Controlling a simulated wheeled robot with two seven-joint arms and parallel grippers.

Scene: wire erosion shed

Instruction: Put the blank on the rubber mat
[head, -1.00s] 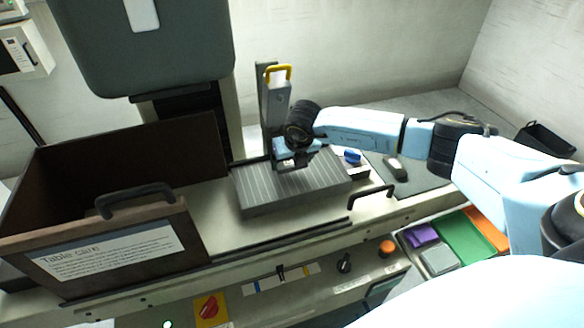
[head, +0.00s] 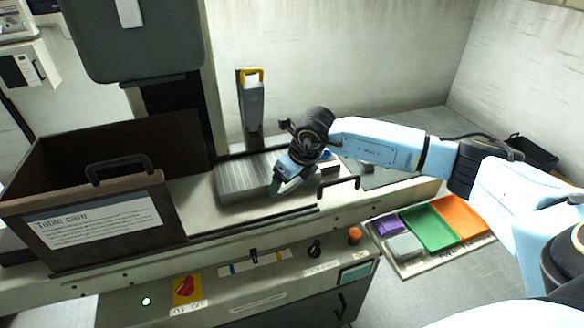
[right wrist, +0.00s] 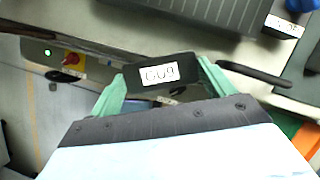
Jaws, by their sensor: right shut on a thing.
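My right gripper (right wrist: 160,82) is shut on a dark block, the blank (right wrist: 128,78), with a white label on its face. The block sits between two green fingers. In the head view the right gripper (head: 278,186) is tilted down at the right front edge of the grey slotted plate (head: 240,185); the blank is hard to make out there. The dark grey rubber mat (head: 388,179) lies to the right on the machine table, partly behind my right arm. The gripper is left of the mat, apart from it. My left gripper is not in view.
A black handle (head: 338,183) stands up between the plate and the mat. A grey post with a yellow top (head: 253,95) rises behind the plate. A brown open box (head: 95,205) is at left. Coloured trays (head: 430,228) lie below at right.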

